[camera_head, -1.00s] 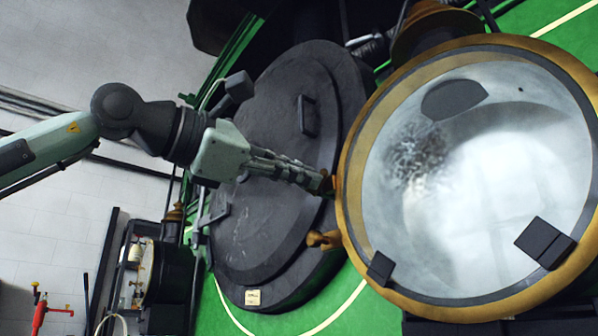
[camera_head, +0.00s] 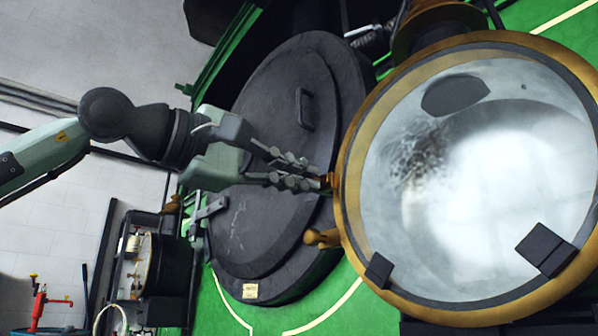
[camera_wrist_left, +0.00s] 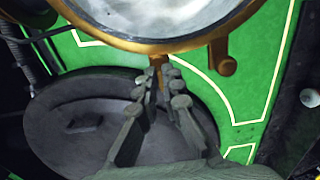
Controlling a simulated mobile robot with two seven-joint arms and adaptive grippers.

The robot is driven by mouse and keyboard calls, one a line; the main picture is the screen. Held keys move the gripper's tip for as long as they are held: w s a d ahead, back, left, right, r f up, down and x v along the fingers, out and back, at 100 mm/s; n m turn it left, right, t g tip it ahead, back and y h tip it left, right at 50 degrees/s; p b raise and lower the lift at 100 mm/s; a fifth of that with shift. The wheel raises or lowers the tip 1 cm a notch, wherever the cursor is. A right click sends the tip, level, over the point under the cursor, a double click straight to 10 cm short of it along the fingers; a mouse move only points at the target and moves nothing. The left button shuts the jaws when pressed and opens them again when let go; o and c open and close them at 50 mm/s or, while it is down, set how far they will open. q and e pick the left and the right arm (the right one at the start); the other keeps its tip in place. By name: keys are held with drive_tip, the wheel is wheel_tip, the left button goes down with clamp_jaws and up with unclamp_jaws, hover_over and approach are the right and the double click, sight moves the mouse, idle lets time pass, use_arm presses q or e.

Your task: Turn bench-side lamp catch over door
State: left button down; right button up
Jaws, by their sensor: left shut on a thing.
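The lamp (camera_head: 352,205) is a large round glass with a brass rim, filling the right of the head view; its rim also shows at the top of the left wrist view (camera_wrist_left: 150,45). A small brass catch (camera_head: 326,181) sits at the rim's left edge. My left gripper (camera_head: 322,181) has its fingertips shut on this catch, and the fingers mostly hide it. In the left wrist view the catch (camera_wrist_left: 157,68) shows between the fingertips, just under the rim. A second brass knob (camera_head: 322,238) sticks out lower on the rim, untouched. My right gripper is not in view.
A dark round boiler door (camera_head: 262,215) with a handle (camera_head: 305,108) lies behind my left gripper. Green panels with cream lines (camera_head: 335,305) surround it. A gauge and pipework (camera_head: 150,268) stand lower left, near a red fitting (camera_head: 40,298).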

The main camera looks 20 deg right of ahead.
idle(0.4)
use_arm(q)
drive_tip(key=c, duration=1.7)
unclamp_jaws()
drive_tip(key=v, duration=1.2)
